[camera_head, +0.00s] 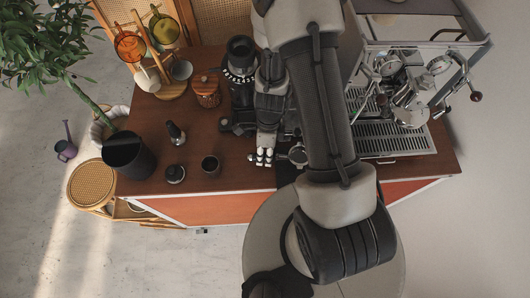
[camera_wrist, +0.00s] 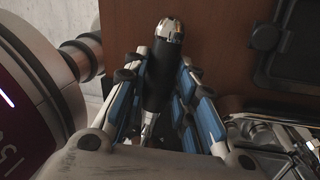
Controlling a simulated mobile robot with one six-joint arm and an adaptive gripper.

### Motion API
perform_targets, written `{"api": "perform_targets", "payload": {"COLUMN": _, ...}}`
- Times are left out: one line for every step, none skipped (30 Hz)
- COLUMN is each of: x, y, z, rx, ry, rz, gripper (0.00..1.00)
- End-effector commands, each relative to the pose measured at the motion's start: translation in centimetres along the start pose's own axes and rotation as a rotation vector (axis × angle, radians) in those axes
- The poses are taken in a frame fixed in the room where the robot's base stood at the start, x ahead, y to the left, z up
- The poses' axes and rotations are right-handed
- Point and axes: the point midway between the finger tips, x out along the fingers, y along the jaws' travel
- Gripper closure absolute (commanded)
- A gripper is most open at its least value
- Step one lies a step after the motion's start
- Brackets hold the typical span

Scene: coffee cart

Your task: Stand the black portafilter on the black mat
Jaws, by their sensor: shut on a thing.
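My gripper (camera_head: 264,156) is over the front part of the wooden counter, beside the grinder. In the wrist view its blue-padded fingers (camera_wrist: 160,100) are shut around the black handle of the portafilter (camera_wrist: 158,78). The handle's chrome end points up the picture. The portafilter's metal head (camera_head: 298,154) shows to the right of the gripper in the head view, partly hidden by my arm. A dark patch at the counter's front edge, partly under my arm, looks like the black mat (camera_head: 288,174). I cannot tell whether the portafilter touches it.
A black grinder (camera_head: 240,62) stands behind the gripper. The espresso machine with its drip tray (camera_head: 393,139) is at right. A dark rimmed object (camera_wrist: 292,40) is close by in the wrist view.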

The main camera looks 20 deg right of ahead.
Motion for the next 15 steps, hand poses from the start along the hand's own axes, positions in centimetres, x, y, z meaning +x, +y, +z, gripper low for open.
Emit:
{"api": "perform_targets", "payload": {"x": 0.58, "y": -0.15, "z": 0.0, "rx": 0.001, "ry": 0.0, "rz": -0.001, "gripper": 1.0}}
{"api": "perform_targets", "payload": {"x": 0.73, "y": -0.19, "z": 0.0, "rx": 0.001, "ry": -0.001, "rz": -0.001, "gripper": 1.0}}
{"api": "perform_targets", "payload": {"x": 0.89, "y": -0.23, "z": -0.01, "rx": 0.001, "ry": -0.001, "rz": -0.001, "gripper": 1.0}}
{"api": "perform_targets", "payload": {"x": 0.97, "y": -0.24, "z": -0.01, "rx": 0.001, "ry": -0.001, "rz": -0.001, "gripper": 1.0}}
{"api": "perform_targets", "payload": {"x": 1.03, "y": -0.26, "z": -0.01, "rx": 0.001, "ry": -0.001, "rz": -0.001, "gripper": 1.0}}
{"api": "perform_targets", "payload": {"x": 1.07, "y": -0.26, "z": -0.01, "rx": 0.001, "ry": -0.001, "rz": -0.001, "gripper": 1.0}}
{"api": "perform_targets", "payload": {"x": 1.08, "y": -0.27, "z": -0.01, "rx": 0.001, "ry": -0.001, "rz": -0.001, "gripper": 1.0}}
{"api": "perform_targets", "payload": {"x": 1.08, "y": -0.27, "z": -0.01, "rx": 0.001, "ry": -0.001, "rz": -0.001, "gripper": 1.0}}
{"api": "perform_targets", "payload": {"x": 1.06, "y": -0.26, "z": -0.01, "rx": 0.0, "ry": -0.001, "rz": -0.001, "gripper": 1.0}}
{"api": "perform_targets", "payload": {"x": 1.04, "y": -0.26, "z": -0.01, "rx": 0.0, "ry": -0.001, "rz": -0.001, "gripper": 1.0}}
{"api": "perform_targets", "payload": {"x": 1.03, "y": -0.26, "z": -0.01, "rx": 0.0, "ry": -0.001, "rz": -0.001, "gripper": 1.0}}
{"api": "perform_targets", "payload": {"x": 1.02, "y": -0.25, "z": -0.01, "rx": 0.0, "ry": -0.001, "rz": -0.001, "gripper": 1.0}}
{"api": "perform_targets", "payload": {"x": 1.02, "y": -0.25, "z": -0.01, "rx": 0.0, "ry": -0.001, "rz": -0.001, "gripper": 1.0}}
{"api": "perform_targets", "payload": {"x": 1.02, "y": -0.25, "z": -0.01, "rx": 0.0, "ry": -0.001, "rz": -0.001, "gripper": 1.0}}
{"api": "perform_targets", "payload": {"x": 1.02, "y": -0.25, "z": -0.01, "rx": 0.0, "ry": -0.001, "rz": -0.001, "gripper": 1.0}}
